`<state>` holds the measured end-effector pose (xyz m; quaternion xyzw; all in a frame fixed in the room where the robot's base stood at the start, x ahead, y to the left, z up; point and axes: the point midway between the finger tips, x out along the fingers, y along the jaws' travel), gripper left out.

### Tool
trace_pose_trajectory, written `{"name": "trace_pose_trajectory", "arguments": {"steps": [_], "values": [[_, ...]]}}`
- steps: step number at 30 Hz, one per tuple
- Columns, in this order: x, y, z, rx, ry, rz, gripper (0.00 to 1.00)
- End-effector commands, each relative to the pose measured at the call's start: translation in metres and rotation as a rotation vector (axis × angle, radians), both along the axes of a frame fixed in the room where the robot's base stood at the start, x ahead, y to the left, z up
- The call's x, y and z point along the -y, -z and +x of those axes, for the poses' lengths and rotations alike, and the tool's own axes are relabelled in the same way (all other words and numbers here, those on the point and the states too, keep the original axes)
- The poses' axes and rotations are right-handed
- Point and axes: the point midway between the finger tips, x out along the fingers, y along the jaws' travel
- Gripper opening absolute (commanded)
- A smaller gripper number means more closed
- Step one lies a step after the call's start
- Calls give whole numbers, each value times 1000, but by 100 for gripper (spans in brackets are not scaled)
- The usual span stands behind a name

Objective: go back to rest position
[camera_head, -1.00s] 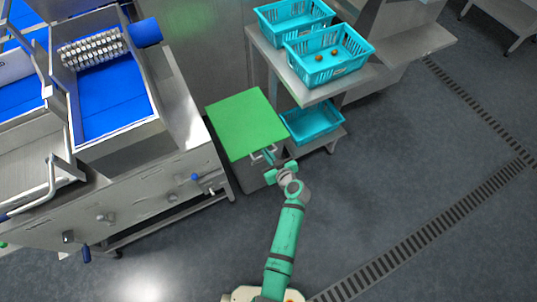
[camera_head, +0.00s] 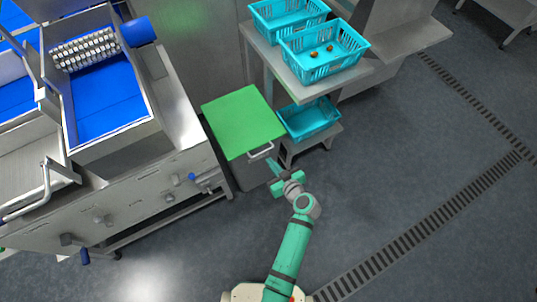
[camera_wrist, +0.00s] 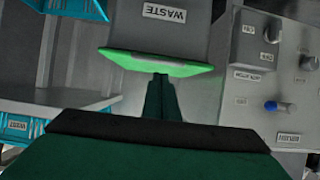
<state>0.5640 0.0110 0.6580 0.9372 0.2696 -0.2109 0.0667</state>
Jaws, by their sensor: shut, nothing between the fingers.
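My gripper (camera_head: 270,163) is shut and empty. In the head view it hangs over the floor just in front of the waste bin, near the handle of its lid. In the wrist view the closed fingers (camera_wrist: 159,80) point at the edge of the green lid (camera_wrist: 155,62). The bin (camera_wrist: 165,22) carries a WASTE label. In the head view the green lid (camera_head: 243,120) lies flat and closed on the bin. My arm reaches forward from my base at the bottom of the picture.
The steel machine with a blue belt (camera_head: 105,105) stands to the left. A steel stand (camera_head: 345,78) holds teal crates; the front crate (camera_head: 322,52) has two small brown dates. Another teal crate (camera_head: 309,118) sits lower. Open floor lies right, with a drain grate (camera_head: 430,230).

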Motion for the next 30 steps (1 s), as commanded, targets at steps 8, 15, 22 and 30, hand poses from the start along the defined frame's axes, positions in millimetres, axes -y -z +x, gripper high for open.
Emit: {"name": "trace_pose_trajectory", "arguments": {"steps": [8,15,22,30], "values": [[15,1,-15,2,10,-1,0],[15,2,-17,0,13,-1,0],[8,23,-59,-73,119,-15,0],[13,28,-147,-134,343,-51,0]]}}
